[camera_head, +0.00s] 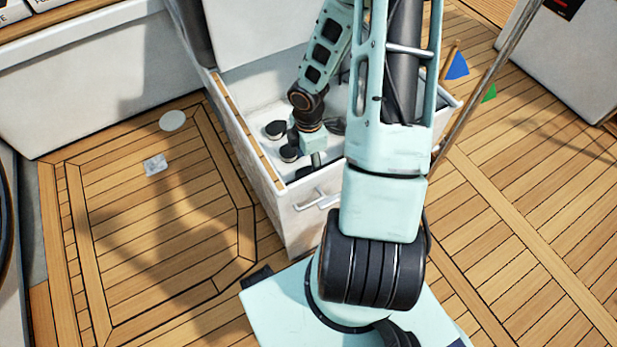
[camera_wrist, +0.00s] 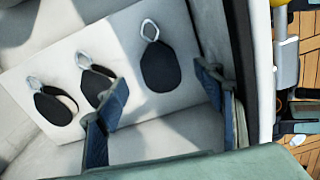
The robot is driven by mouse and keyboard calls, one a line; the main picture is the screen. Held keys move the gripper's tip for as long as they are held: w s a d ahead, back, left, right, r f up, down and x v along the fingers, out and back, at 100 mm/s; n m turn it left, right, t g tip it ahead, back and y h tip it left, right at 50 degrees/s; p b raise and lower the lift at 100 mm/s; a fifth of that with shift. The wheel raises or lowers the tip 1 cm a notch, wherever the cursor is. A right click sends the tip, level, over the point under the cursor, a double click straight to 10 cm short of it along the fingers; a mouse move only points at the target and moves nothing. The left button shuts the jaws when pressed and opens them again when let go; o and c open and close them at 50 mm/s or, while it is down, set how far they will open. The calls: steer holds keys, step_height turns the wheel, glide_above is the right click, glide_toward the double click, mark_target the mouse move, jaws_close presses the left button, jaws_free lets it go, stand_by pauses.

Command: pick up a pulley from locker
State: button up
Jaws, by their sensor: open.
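The locker (camera_head: 300,215) is an open white box with wood-trimmed edges, its lid raised at the back. In the wrist view, three black pulleys with metal shackle rings lie on its pale floor: one at the left (camera_wrist: 57,106), one beside it (camera_wrist: 100,84), and one at upper middle (camera_wrist: 160,66). My gripper (camera_wrist: 160,82) is open and empty, its blue fingers either side of the upper-middle pulley in the picture. The left finger partly covers the middle pulley. In the head view, my gripper (camera_head: 317,155) reaches down inside the locker, near two dark pulleys (camera_head: 275,129) at its left.
The locker's walls surround my gripper closely. A metal handle (camera_head: 318,199) sits on its front. A pole (camera_head: 490,80) and blue and green pieces (camera_head: 457,66) are to the right. The wooden deck (camera_head: 140,240) at left is mostly clear.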

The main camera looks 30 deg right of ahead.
mark_target(308, 173)
step_height(308, 173, down, 5)
steer(key=b, duration=0.2)
steer(key=shift+b, duration=0.35)
steer(key=shift+r, duration=0.1)
steer(key=shift+c, duration=0.6)
steer(key=c, duration=1.2)
steer(key=shift+c, duration=0.2)
steer(key=shift+r, duration=0.15)
